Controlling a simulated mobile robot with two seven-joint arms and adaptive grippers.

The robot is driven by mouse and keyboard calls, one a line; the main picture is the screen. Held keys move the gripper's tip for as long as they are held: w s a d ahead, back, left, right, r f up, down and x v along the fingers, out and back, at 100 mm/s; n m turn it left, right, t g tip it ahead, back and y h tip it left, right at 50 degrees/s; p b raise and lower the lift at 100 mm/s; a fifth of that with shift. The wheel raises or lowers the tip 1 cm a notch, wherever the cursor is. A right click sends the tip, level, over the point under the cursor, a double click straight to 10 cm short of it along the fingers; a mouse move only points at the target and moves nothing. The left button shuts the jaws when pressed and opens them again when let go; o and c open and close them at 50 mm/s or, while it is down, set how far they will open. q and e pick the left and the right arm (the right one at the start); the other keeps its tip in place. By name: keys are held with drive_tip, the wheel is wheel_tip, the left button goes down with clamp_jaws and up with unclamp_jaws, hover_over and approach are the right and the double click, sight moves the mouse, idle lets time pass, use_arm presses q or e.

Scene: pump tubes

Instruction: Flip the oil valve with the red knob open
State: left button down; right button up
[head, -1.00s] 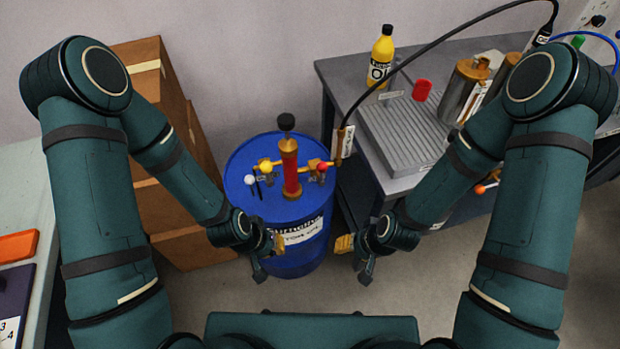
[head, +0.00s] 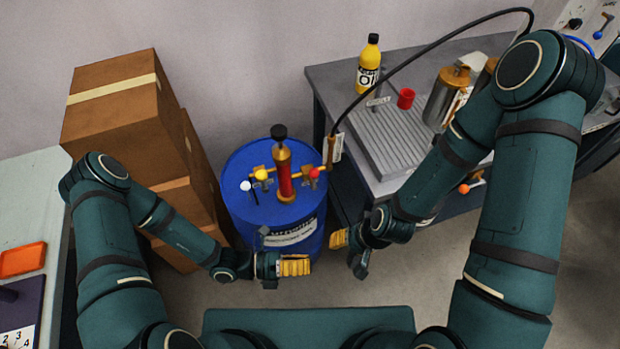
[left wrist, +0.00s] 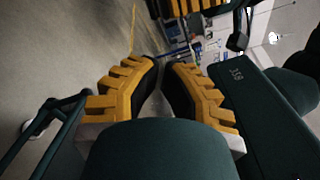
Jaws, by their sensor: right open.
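The red knob (head: 314,173) is on the right side of the brass pump fittings on top of the blue oil drum (head: 238,205). A yellow knob (head: 261,174) and a white knob (head: 246,186) are on the left side. The red pump body (head: 285,182) stands between. My left gripper (head: 308,265) is in front of the drum, below and apart from the red knob. In the left wrist view its fingertips (left wrist: 162,65) are close together with nothing visible between them. My right gripper (head: 347,252) is open and empty, right of the drum's front.
A grey workbench (head: 325,80) at the right holds a yellow oil bottle (head: 368,68), a red cup (head: 406,98) and a metal canister (head: 444,97). A black hose (head: 440,41) arches from the pump over it. Cardboard boxes (head: 130,110) stand left of the drum.

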sight(314, 179)
use_arm(q)
drive_tip(key=w+a+n+t+y+p, duration=0.1)
drive_tip(key=w+a+n+t+y, duration=0.1)
drive_tip(key=w+n+t, duration=0.3)
drive_tip(key=w+a+n+t+y, duration=0.3)
drive_tip(key=w+a+n+t, duration=0.2)
drive_tip(key=n+t, duration=0.5)
drive_tip(key=n, duration=0.3)
drive_tip(key=shift+w+f+t+p, duration=0.2)
drive_tip(key=shift+w+t+p, duration=0.1)
drive_tip(key=shift+w+p, duration=0.1)
use_arm(e)
wheel_tip(314, 179, up, 2)
drive_tip(key=shift+s+r, duration=0.15)
use_arm(q)
drive_tip(key=shift+w+d, duration=0.1)
drive_tip(key=b+x, duration=0.1)
drive_tip(key=x, duration=1.2)
drive_tip(key=shift+w+d, duration=0.25)
drive_tip(key=shift+d, duration=0.05)
use_arm(e)
drive_tip(key=shift+s+f, duration=0.15)
drive_tip(key=shift+f, duration=0.25)
use_arm(q)
drive_tip(key=shift+r, duration=0.15)
